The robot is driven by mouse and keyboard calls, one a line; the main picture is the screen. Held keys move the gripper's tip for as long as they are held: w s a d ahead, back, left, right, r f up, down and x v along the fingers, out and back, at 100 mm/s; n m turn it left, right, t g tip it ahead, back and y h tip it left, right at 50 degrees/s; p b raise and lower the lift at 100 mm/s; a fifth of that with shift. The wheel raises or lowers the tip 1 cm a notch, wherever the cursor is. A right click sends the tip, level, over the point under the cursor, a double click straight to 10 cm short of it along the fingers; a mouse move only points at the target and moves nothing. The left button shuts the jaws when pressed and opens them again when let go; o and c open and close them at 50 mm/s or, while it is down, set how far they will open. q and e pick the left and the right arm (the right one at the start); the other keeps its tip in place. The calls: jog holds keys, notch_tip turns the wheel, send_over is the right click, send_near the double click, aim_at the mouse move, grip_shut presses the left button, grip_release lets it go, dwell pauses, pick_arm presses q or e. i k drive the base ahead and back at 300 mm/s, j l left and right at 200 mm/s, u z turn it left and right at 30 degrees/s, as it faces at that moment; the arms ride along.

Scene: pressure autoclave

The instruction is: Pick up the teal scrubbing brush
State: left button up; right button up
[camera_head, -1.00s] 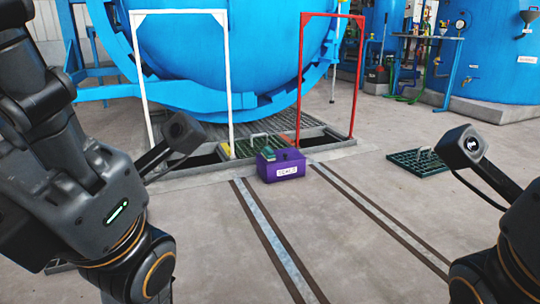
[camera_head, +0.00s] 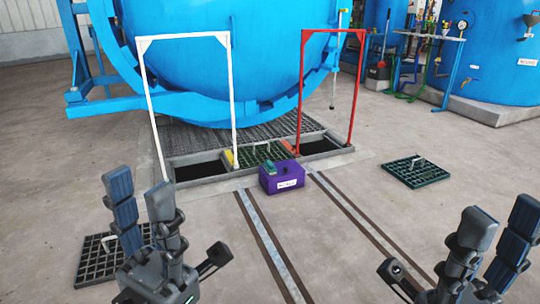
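A small teal object (camera_head: 271,168), which looks like the scrubbing brush, is at the left edge of the top of a purple box (camera_head: 282,181) with a white label. It is too small to make out bristles or a handle. My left gripper (camera_head: 139,194) is at the lower left, fingers pointing up and apart, with nothing between them. My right gripper (camera_head: 498,226) is at the lower right, its fingers also apart and empty. Both grippers are well short of the box, one to each side of it.
Behind the box are floor pits (camera_head: 200,171) with a green grate (camera_head: 262,155) between them, a white frame (camera_head: 232,110), a red frame (camera_head: 353,95) and a large blue vessel (camera_head: 215,65). Loose grates lie left (camera_head: 96,262) and right (camera_head: 416,173). Rails (camera_head: 268,245) cross the open floor.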

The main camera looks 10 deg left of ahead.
aim_at(269, 166)
jog(key=i+j, duration=0.1)
jog(key=i, duration=0.5)
jog(key=i+j, duration=0.1)
jog(key=i, duration=0.5)
jog(key=i+j+z, duration=0.1)
jog(key=i, duration=0.55)
jog(key=i+j, duration=0.1)
jog(key=i, duration=0.5)
jog(key=i+j, duration=0.15)
jog(key=i, duration=0.45)
